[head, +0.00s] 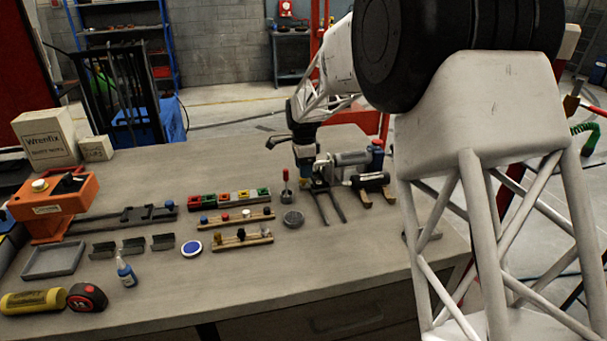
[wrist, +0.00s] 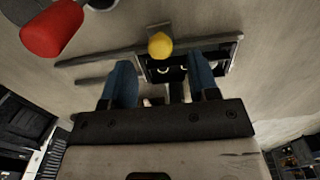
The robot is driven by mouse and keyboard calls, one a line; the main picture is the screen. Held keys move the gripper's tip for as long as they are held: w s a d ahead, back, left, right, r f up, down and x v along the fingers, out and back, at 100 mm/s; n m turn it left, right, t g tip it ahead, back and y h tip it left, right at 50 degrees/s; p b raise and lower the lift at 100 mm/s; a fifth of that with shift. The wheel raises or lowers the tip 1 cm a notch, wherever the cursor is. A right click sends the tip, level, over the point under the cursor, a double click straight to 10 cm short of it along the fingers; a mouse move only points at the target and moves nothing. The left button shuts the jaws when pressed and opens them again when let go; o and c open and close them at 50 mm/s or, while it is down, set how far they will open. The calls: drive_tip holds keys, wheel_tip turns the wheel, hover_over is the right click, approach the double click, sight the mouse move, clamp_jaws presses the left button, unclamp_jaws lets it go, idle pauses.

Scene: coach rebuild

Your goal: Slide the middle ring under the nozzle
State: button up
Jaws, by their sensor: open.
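My gripper (head: 304,176) points down at the back middle of the bench, close to a dark device with two prongs (head: 327,203). In the wrist view my gripper (wrist: 160,75) has its two blue fingers apart. A yellow knob (wrist: 160,45) shows between and just beyond the fingertips, in front of a dark frame (wrist: 222,55) with pale curved shapes inside. I cannot tell if the fingers touch anything. An orange machine (head: 52,205) stands at the left with a dark rail (head: 135,217) running right from it. I cannot single out the nozzle or the middle ring.
A red-handled tool (head: 286,176) stands left of my gripper; its handle also shows in the wrist view (wrist: 52,28). Coloured blocks (head: 228,197), two wooden peg racks (head: 243,241), a blue disc (head: 192,249) and a spray bottle (head: 125,272) lie leftward.

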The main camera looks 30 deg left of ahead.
drive_tip(key=shift+r, duration=2.25)
drive_tip(key=shift+d, duration=0.1)
drive_tip(key=shift+d+r, duration=0.15)
drive_tip(key=shift+d, duration=0.05)
drive_tip(key=s+d+r+n, duration=0.1)
drive_tip(key=s+d+r, duration=0.25)
drive_tip(key=d, duration=0.95)
drive_tip(key=s+d+r+n+t, duration=0.1)
drive_tip(key=s+d+r+n, duration=0.3)
drive_tip(key=d, duration=0.9)
drive_tip(key=s+d+r+m, duration=0.15)
drive_tip(key=d+r, duration=0.45)
drive_tip(key=d, duration=0.7)
drive_tip(key=s+d+n+t, duration=0.1)
drive_tip(key=s+d+n, duration=0.2)
drive_tip(key=s+d, duration=1.2)
drive_tip(key=s+d+f+n, duration=0.1)
drive_tip(key=s+d+f, duration=0.1)
drive_tip(key=s+d, duration=0.3)
drive_tip(key=s+d+f+n, duration=0.1)
drive_tip(key=s+d+f, duration=0.2)
drive_tip(key=s, duration=0.7)
drive_tip(key=shift+d+f+t, duration=0.25)
drive_tip(key=shift+d+t, duration=0.05)
drive_tip(key=shift+d, duration=0.6)
